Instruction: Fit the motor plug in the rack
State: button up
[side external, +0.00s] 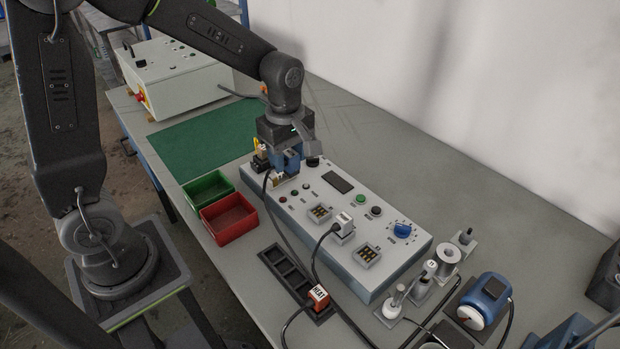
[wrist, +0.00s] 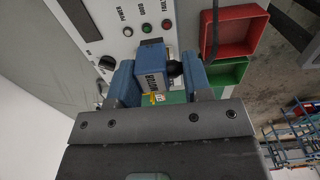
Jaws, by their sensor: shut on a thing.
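My gripper (side external: 287,164) is over the far left end of the control panel. In the wrist view its two blue fingers (wrist: 161,78) are shut on the blue motor plug (wrist: 151,62), whose label reads MOTOR. In the side view the fingers largely hide the plug, and a dark cable runs down from there over the panel's front edge. I cannot tell whether the plug is still seated in a socket. The black rack (side external: 287,273) lies on the table in front of the panel. Its near end holds an orange-red plug (side external: 318,294); several other slots look empty.
The grey control panel (side external: 352,258) carries a white plug (side external: 343,227), sockets, buttons and a blue dial (side external: 402,230). A green bin (side external: 207,188) and a red bin (side external: 228,217) stand left of it. Cables cross between panel and rack. Small fixtures and a blue motor (side external: 486,296) stand at right.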

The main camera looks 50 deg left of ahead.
jog(key=s+a+r, duration=0.1)
jog(key=a+r, duration=0.1)
jog(key=a, duration=0.2)
jog(key=s+d+f, duration=0.7)
jog(key=s+d, duration=0.3)
jog(key=d, duration=0.1)
jog(key=shift+w+f, duration=0.15)
jog(key=shift+f, duration=1.35)
jog(key=shift+w+f, duration=0.15)
jog(key=shift+f, duration=1.35)
jog(key=shift+f, duration=0.9)
jog(key=o, duration=1)
jog(key=shift+r, duration=0.1)
